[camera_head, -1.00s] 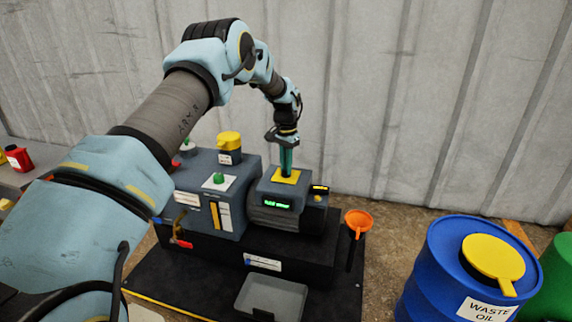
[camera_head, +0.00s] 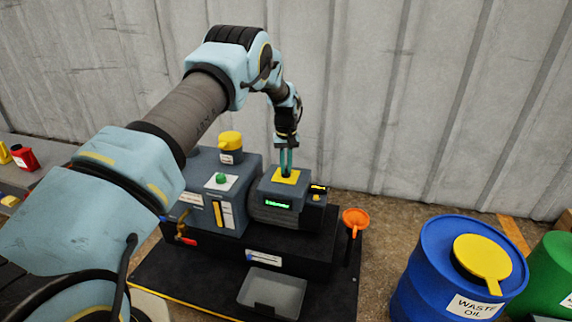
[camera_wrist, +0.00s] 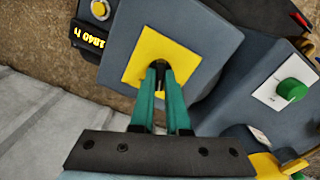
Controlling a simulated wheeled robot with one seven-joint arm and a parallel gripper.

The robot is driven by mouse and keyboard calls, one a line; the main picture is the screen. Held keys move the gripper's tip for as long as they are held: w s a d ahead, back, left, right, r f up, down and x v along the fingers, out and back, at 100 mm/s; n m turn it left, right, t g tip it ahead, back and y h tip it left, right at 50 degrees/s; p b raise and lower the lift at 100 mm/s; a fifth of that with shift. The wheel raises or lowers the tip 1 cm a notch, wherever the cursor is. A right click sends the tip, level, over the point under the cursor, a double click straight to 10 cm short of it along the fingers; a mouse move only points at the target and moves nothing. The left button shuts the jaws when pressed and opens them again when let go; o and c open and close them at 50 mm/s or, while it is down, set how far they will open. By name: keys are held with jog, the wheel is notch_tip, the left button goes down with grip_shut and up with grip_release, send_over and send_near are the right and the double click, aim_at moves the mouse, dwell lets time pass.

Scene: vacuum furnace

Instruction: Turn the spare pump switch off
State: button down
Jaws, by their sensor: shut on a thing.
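The pump box (camera_head: 265,186) carries a yellow plate (camera_head: 279,178) on its top and a lit green display (camera_head: 278,204) on its front; the display text is too small to read. My gripper (camera_head: 286,170) points down onto the yellow plate. In the wrist view, the green fingers (camera_wrist: 160,78) are closed around a small dark switch knob (camera_wrist: 159,70) at the middle of the yellow plate (camera_wrist: 135,60). The fingers hide most of the knob, so its exact angle cannot be told.
A grey unit with a green button (camera_head: 220,178) and a yellow-capped filler (camera_head: 230,141) stands left of the box. An orange funnel (camera_head: 356,217) is to the right, a grey tray (camera_head: 272,293) in front. A blue waste oil drum (camera_head: 440,265) stands at right. The wall is behind.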

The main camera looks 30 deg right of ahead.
aim_at(286, 169)
jog(key=shift+r+n, duration=0.1)
jog(key=shift+n, duration=0.5)
jog(key=shift+w, duration=0.1)
jog(key=c, duration=0.9)
grip_release()
notch_tip(286, 169, up, 11)
jog(key=p, duration=0.1)
